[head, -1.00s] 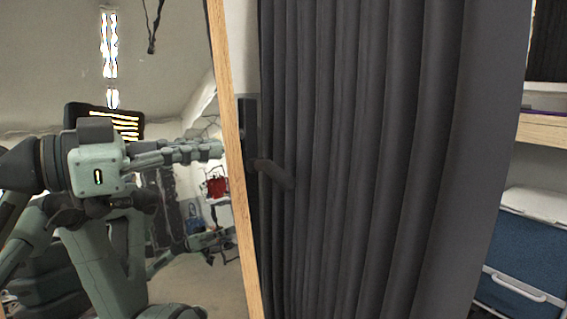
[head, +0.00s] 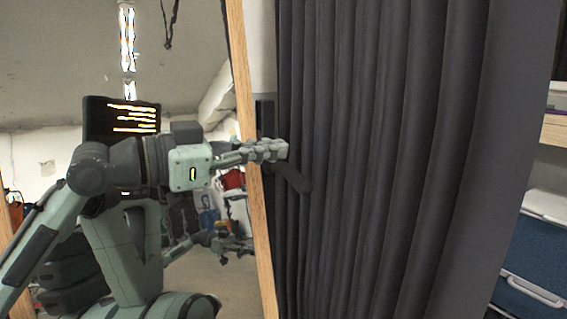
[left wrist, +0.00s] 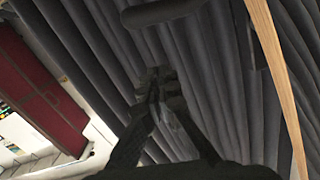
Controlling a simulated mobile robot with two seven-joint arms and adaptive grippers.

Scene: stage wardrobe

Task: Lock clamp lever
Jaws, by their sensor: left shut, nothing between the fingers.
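The clamp lever (head: 294,178) is a dark grey bar beside the wooden frame edge. It slants down to the right from a dark upright plate (head: 264,118), in front of the dark curtain. My left gripper (head: 284,149) is shut and empty, its tips just above the lever in the head view. I cannot tell whether they touch. In the left wrist view, the shut fingertips (left wrist: 156,84) point at the curtain, and a dark rounded bar (left wrist: 160,12), apparently the lever, crosses the top, apart from them in the picture. My right gripper is not directly in view.
A wooden-framed mirror (head: 252,200) stands at the left and reflects my body and the room. The pleated dark curtain (head: 400,150) fills the middle. Blue bins with white lids (head: 540,255) and a wooden shelf (head: 555,130) stand at the right.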

